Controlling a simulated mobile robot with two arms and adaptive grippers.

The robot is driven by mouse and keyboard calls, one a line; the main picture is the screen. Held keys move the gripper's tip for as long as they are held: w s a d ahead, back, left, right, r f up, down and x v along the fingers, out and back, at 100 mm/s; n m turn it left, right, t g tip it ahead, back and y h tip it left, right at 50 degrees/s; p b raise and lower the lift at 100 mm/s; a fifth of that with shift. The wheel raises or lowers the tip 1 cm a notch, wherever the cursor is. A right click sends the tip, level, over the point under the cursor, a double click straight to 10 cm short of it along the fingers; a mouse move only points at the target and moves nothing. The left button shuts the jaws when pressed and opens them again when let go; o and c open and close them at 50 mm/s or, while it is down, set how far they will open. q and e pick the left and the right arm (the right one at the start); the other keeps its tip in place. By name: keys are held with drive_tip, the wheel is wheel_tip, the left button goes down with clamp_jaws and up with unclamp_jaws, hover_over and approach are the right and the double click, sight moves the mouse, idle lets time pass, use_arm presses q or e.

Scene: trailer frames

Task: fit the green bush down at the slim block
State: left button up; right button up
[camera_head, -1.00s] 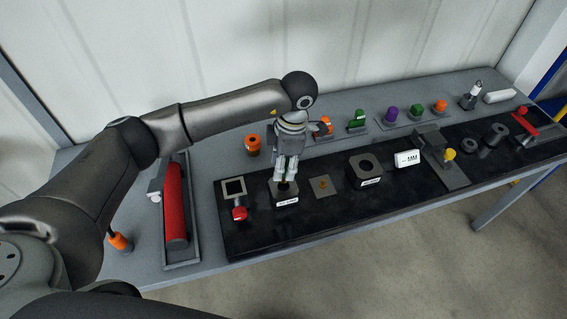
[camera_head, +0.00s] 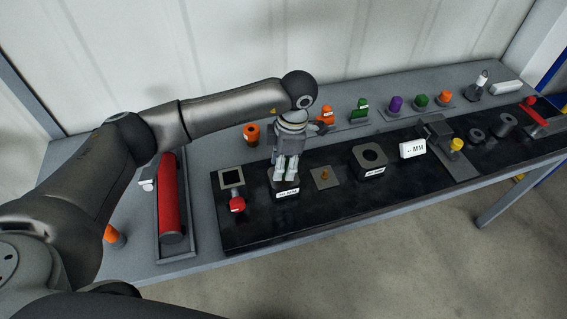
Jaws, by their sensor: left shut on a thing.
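My left gripper (camera_head: 286,180) points down over a small dark block (camera_head: 275,190) with a white label on its front, on the black board. Its fingers are shut, with their tips close down at the block's top. The thing between them is almost wholly hidden, so I cannot make out its colour or how it sits in the block. I cannot tell contact with the block for sure. A green piece (camera_head: 361,105) and another green piece (camera_head: 421,101) stand in the back row. My right gripper is not in view.
Left of the block are a square-holed plate and a red knob (camera_head: 237,204). Right are a plate with a brass pin (camera_head: 324,177) and a holed block (camera_head: 371,152). An orange piece (camera_head: 251,134) stands behind; a red cylinder (camera_head: 172,200) lies in a tray at left.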

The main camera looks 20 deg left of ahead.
use_arm(q)
drive_tip(key=o, duration=1.1)
drive_tip(key=shift+o, duration=0.2)
